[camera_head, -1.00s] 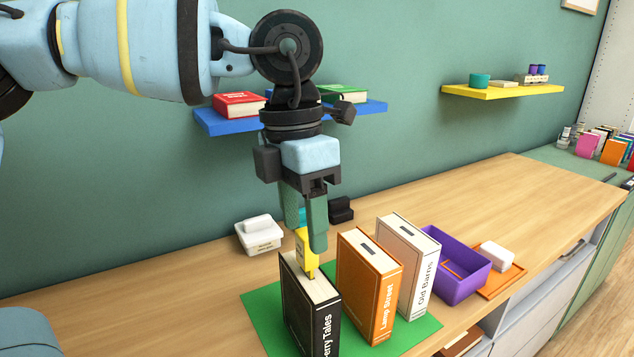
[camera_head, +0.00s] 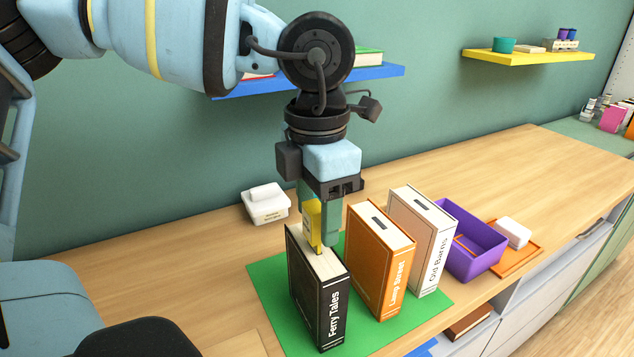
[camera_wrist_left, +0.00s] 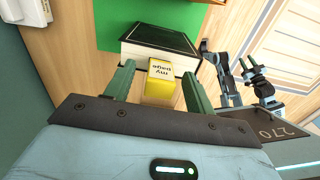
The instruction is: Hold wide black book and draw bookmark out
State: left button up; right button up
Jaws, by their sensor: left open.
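The wide black book (camera_head: 320,295), titled "Ferry Tales", stands upright on a green mat (camera_head: 397,327). A yellow bookmark (camera_head: 311,222) sticks up from its top edge. My left gripper (camera_head: 322,225) is open, pointing down, with its fingers beside the bookmark just above the book. In the left wrist view the yellow bookmark (camera_wrist_left: 161,88) lies between the two green fingers (camera_wrist_left: 158,88), with gaps on both sides, and lettering shows on its end. The black book (camera_wrist_left: 160,38) is beyond it. My right gripper is not recognisable in the head view.
An orange book (camera_head: 381,265) and a cream book (camera_head: 422,240) stand close to the right on the mat. A purple bin (camera_head: 470,262) is beyond them. A white lidded box (camera_head: 266,207) stands behind. The table's left part is clear.

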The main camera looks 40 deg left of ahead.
pick_arm(q)
jog(key=shift+f, duration=1.15)
jog(key=shift+c, duration=0.4)
